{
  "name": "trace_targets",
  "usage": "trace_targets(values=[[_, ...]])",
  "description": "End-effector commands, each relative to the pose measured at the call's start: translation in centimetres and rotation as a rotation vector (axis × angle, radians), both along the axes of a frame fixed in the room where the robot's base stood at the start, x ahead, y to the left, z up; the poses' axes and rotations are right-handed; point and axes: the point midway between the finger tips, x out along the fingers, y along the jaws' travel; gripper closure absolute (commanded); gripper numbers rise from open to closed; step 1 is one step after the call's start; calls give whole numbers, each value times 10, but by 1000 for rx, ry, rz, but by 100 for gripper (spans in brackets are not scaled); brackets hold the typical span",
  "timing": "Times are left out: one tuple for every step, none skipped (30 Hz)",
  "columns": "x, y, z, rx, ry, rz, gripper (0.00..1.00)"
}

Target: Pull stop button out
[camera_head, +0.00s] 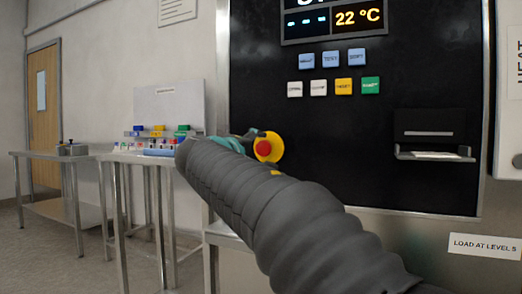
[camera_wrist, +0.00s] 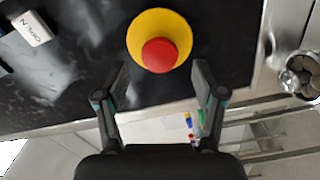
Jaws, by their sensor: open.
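The stop button is a red knob on a round yellow plate on the black panel. In the head view the stop button (camera_head: 264,147) shows just beyond the end of my dark sleeved arm. In the wrist view the stop button (camera_wrist: 159,54) sits at the top centre, ahead of my gripper. My gripper (camera_wrist: 162,78) is open, with one finger to each side below the yellow plate. The fingers look apart from the red knob, and nothing is between them. In the head view my arm hides most of my gripper (camera_head: 240,140).
The black panel (camera_head: 420,70) carries a display (camera_head: 333,20), blue, white, yellow and green keys (camera_head: 343,86), and a printer slot (camera_head: 433,153). Metal tables (camera_head: 130,158) with coloured items stand at left. A white key (camera_wrist: 31,28) and a metal fitting (camera_wrist: 300,75) flank the wrist view.

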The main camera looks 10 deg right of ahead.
Motion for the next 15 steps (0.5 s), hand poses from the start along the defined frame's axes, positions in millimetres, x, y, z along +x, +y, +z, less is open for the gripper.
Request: trace_targets(values=[[-10, 8, 1, 1, -1, 4, 31], [-14, 12, 0, 1, 1, 4, 31], [-21, 16, 0, 0, 0, 4, 31], [-26, 19, 1, 1, -1, 4, 31], [-30, 23, 0, 0, 0, 4, 31], [-36, 27, 0, -1, 1, 3, 31], [-39, 30, 0, 0, 0, 3, 31], [-43, 32, 0, 0, -1, 3, 31], [-47, 35, 0, 0, 0, 2, 31], [-50, 37, 0, 0, 0, 2, 31], [-52, 39, 0, 0, 0, 2, 31], [-55, 41, 0, 0, 1, 1, 31], [-57, 42, 0, 0, 1, 1, 31], [-58, 43, 0, 1, 1, 0, 31], [-60, 44, 0, 1, 1, 0, 31]])
